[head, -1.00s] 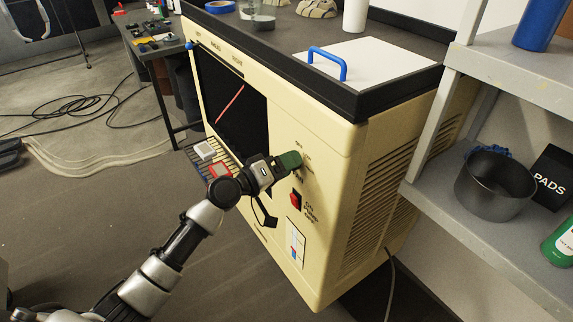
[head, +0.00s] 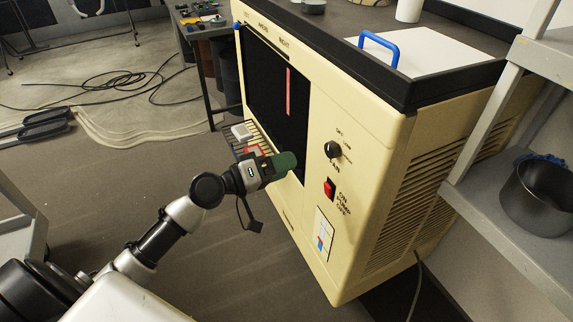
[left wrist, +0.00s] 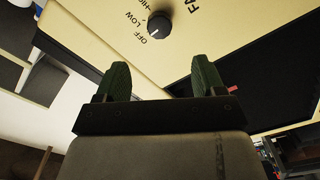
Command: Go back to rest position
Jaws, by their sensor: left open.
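My left gripper (head: 287,163) is in front of the cream machine (head: 375,150), left of and below its black fan knob (head: 332,150). In the left wrist view its two green fingers (left wrist: 160,80) stand wide apart with nothing between them. The fan knob (left wrist: 159,25) shows beyond the fingertips there, apart from them, with its OFF, LOW and HIGH labels. A red pump switch (head: 329,189) sits below the knob in the head view. My right gripper is in neither current view.
A grey shelf (head: 480,205) with a dark pot (head: 540,195) stands at the right. A wire rack (head: 250,140) juts from the machine's dark opening. Cables (head: 120,85) lie on the floor at left. The floor left of the machine is mostly clear.

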